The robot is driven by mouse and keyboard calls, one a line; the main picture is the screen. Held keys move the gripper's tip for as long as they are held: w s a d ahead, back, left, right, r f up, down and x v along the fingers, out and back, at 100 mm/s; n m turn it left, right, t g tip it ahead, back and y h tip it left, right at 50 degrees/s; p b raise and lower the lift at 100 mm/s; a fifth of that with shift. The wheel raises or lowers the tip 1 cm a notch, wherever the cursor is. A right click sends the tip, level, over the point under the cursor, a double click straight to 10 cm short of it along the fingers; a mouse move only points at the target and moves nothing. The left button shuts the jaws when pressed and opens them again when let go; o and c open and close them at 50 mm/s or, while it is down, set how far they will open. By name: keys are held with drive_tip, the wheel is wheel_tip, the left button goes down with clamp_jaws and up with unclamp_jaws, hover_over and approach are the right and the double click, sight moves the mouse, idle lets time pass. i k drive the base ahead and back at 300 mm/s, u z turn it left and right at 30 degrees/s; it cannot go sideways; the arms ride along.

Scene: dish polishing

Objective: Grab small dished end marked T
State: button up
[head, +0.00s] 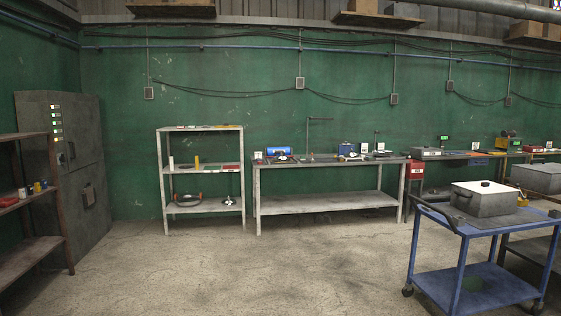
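I cannot make out a small dished end or any mark T at this distance. A white shelf rack (202,128) stands against the green wall. On its bottom shelf lie a dark reddish ring-like thing (187,200) and a small pale metal piece (229,201). A grey metal workbench (330,201) stands right of the rack. Its top holds a blue cylinder-like thing (279,151), a blue box (347,149) and several small items too small to name. My gripper is not in view.
A blue cart (480,290) with a grey lidded box (487,203) stands at the front right. A brown shelf (28,276) and a grey cabinet (83,158) stand at the left. The concrete floor (240,275) in the middle is clear.

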sight(282, 158)
drive_tip(key=u, duration=0.15)
drive_tip(key=i, duration=9.5)
drive_tip(key=u, duration=0.1)
